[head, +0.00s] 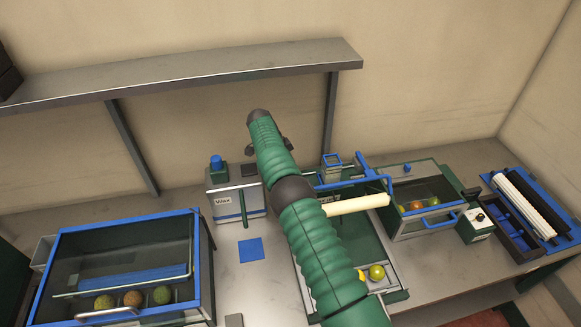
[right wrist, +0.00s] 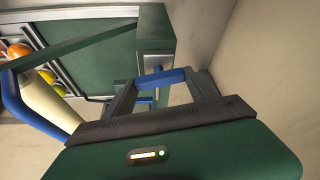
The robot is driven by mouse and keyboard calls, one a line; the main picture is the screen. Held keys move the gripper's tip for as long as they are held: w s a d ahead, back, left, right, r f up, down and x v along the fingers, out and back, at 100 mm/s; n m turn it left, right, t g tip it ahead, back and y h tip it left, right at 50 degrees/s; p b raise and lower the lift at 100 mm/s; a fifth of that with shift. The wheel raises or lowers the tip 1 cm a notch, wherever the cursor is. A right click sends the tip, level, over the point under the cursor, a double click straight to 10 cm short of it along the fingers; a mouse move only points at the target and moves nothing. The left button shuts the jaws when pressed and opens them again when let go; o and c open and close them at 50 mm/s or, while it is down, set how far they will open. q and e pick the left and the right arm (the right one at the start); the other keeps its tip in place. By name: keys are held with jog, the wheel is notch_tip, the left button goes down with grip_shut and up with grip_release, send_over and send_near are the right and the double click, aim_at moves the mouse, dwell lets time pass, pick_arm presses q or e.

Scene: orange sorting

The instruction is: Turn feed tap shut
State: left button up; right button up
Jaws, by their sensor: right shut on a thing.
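My right gripper (right wrist: 162,84) is shut on a blue handle (right wrist: 163,76), which spans between its two dark fingers in the right wrist view. The handle is beside a green box-shaped housing (right wrist: 155,35); I take it to be the feed tap. In the head view a small upright fitting with a blue square top (head: 333,159) stands behind the roller and may be the same tap. My right arm crosses the middle of the head view, and its gripper cannot be made out there. My left gripper is not in view.
A cream roller (head: 357,205) on a blue frame (head: 347,184) lies right of my arm. A box marked "Wax" (head: 237,202) stands to the left. Glass-fronted cases with fruit stand at left (head: 125,245) and right (head: 420,196). A shelf (head: 190,73) runs along the wall.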

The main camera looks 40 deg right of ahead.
jog(key=shift+w+r, duration=0.25)
jog(key=o, duration=1)
jog(key=shift+c, duration=0.2)
jog(key=o, duration=0.4)
jog(key=shift+a, duration=0.2)
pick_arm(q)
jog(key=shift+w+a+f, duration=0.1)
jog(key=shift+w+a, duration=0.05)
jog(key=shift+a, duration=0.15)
pick_arm(e)
jog(key=shift+f, duration=0.1)
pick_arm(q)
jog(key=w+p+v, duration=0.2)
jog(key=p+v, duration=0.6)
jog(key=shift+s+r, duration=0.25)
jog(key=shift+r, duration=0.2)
pick_arm(e)
jog(key=v, duration=1.7)
jog(key=shift+a, duration=0.15)
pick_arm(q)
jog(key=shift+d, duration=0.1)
pick_arm(e)
jog(key=shift+f, duration=0.2)
